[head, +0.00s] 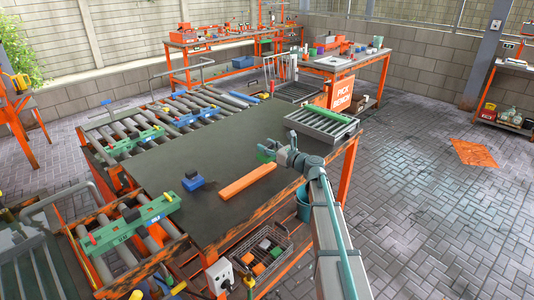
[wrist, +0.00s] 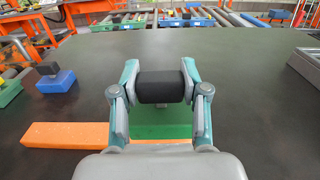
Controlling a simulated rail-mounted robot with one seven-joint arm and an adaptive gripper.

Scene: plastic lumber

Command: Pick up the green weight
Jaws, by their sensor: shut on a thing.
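The green weight has a green block base (wrist: 160,131) with a black cylindrical handle across its top. My gripper (wrist: 160,86) is shut on the black handle, one finger at each end. In the head view the green weight (head: 265,154) shows small at the end of my arm, over the dark table top, and my gripper (head: 272,153) partly covers it. I cannot tell whether its base touches the table.
An orange bar (head: 248,181) lies on the dark table (head: 235,140) close by. A blue weight with a black handle (head: 193,181) stands farther left. A grey roller tray with a green bar (head: 322,127) sits at the right corner. Roller conveyors (head: 180,112) border the far left side.

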